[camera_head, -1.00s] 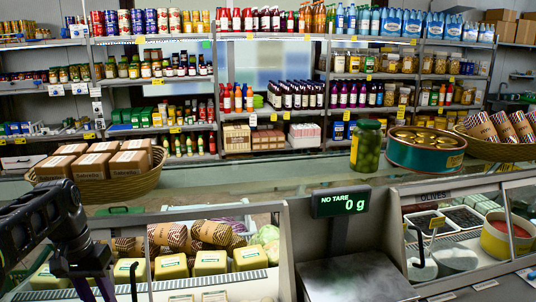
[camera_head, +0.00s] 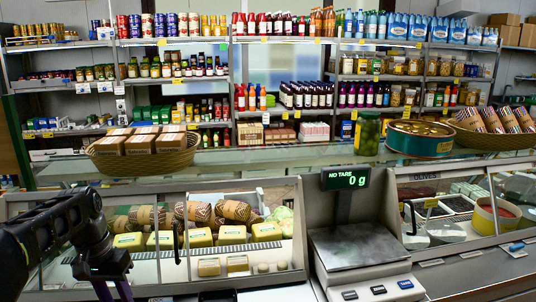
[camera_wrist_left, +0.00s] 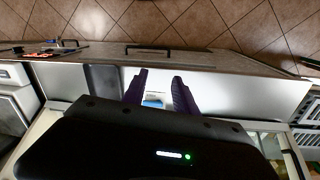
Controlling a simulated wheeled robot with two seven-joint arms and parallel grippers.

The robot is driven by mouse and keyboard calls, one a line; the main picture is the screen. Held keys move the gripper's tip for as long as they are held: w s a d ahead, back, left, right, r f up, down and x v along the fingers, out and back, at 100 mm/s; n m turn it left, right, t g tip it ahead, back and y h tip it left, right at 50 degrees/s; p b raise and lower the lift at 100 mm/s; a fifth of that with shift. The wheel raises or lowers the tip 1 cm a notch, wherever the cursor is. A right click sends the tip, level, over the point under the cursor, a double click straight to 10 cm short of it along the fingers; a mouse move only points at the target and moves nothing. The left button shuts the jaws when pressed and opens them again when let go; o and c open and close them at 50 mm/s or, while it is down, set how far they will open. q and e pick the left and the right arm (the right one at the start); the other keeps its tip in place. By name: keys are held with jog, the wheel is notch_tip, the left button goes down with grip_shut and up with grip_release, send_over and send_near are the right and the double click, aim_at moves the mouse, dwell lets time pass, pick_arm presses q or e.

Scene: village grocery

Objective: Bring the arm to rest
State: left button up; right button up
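My left arm, black, comes in at the left of the head view, its forearm bent down in front of the glass counter. My left gripper (camera_head: 113,291) hangs at the lower left, partly cut off by the picture's bottom edge. In the left wrist view, its two purple fingers (camera_wrist_left: 159,76) are spread apart with nothing held between them. A pale counter surface and brown floor tiles (camera_wrist_left: 225,25) lie beyond the fingertips. My right arm and gripper are in neither view.
The glass counter holds yellow blocks (camera_head: 232,234) and patterned rolls close to my left arm. A basket of boxes (camera_head: 143,161), a jar (camera_head: 368,133) and a tin (camera_head: 420,138) stand on top.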

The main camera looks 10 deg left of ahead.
pick_arm(q)
jog(key=d+f+m+h, duration=0.1)
jog(key=d+f, duration=0.8)
jog(key=f, duration=0.5)
jog(key=d+f, duration=1)
jog(key=f, duration=0.4)
jog(key=s+d+f+h, duration=0.1)
jog(key=s+d+f, duration=0.5)
jog(key=s, duration=0.3)
jog(key=s+d+f+n+h, duration=0.1)
jog(key=s+d+f, duration=0.4)
jog(key=s+d, duration=0.3)
jog(key=shift+s+d+f, duration=0.35)
jog(key=shift+s+d, duration=0.05)
jog(key=shift+d, duration=0.2)
